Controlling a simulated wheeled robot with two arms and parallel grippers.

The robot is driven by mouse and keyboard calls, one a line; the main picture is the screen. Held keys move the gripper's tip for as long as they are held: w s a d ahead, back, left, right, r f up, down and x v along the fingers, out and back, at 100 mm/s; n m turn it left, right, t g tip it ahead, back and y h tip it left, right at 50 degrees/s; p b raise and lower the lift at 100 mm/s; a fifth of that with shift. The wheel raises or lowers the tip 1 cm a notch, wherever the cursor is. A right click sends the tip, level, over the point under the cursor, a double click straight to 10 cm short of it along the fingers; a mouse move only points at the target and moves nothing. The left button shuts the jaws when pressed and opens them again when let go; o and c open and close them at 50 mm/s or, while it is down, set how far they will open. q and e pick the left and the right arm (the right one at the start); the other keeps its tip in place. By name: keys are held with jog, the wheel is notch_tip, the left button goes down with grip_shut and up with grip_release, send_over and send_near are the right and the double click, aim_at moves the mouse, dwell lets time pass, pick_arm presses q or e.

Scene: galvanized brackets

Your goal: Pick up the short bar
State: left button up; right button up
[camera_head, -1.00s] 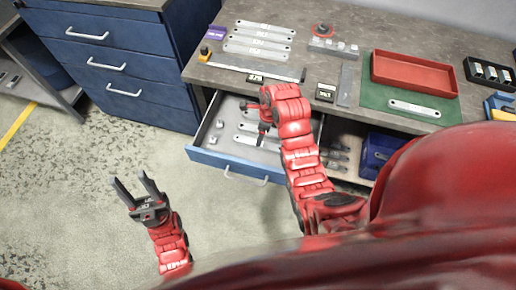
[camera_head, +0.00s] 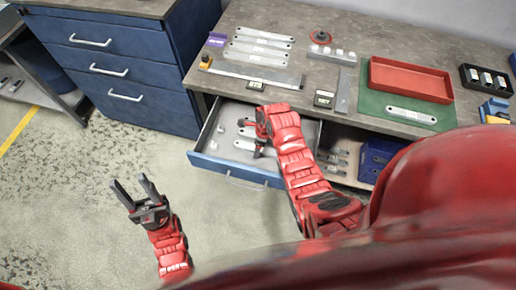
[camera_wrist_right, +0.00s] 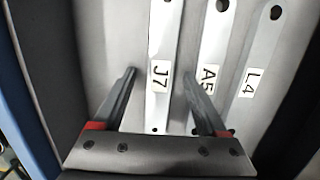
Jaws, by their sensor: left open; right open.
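Three flat grey bars lie side by side in the open drawer. In the right wrist view they are labelled J7 (camera_wrist_right: 160,105), A5 (camera_wrist_right: 212,55) and L4 (camera_wrist_right: 255,70); which is the short bar I cannot tell. My right gripper (camera_wrist_right: 159,74) is open, with its fingers on either side of the J7 bar; the right finger overlaps the A5 bar in the picture. Contact is not clear. In the head view the right gripper (camera_head: 259,152) reaches into the drawer (camera_head: 240,178) and partly hides the bars. My left gripper (camera_head: 136,190) is open and empty above the floor.
The bench (camera_head: 330,75) above the drawer holds several long labelled bars (camera_head: 262,45), a ruler (camera_head: 250,73), a red tray (camera_head: 410,80) and a labelled bar (camera_head: 412,115) on a green mat (camera_head: 375,103). A blue bin (camera_head: 378,155) stands on the shelf right of the drawer. Drawer walls surround the right gripper.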

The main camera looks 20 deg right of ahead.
jog(key=c, duration=1.2)
jog(key=shift+r, duration=0.1)
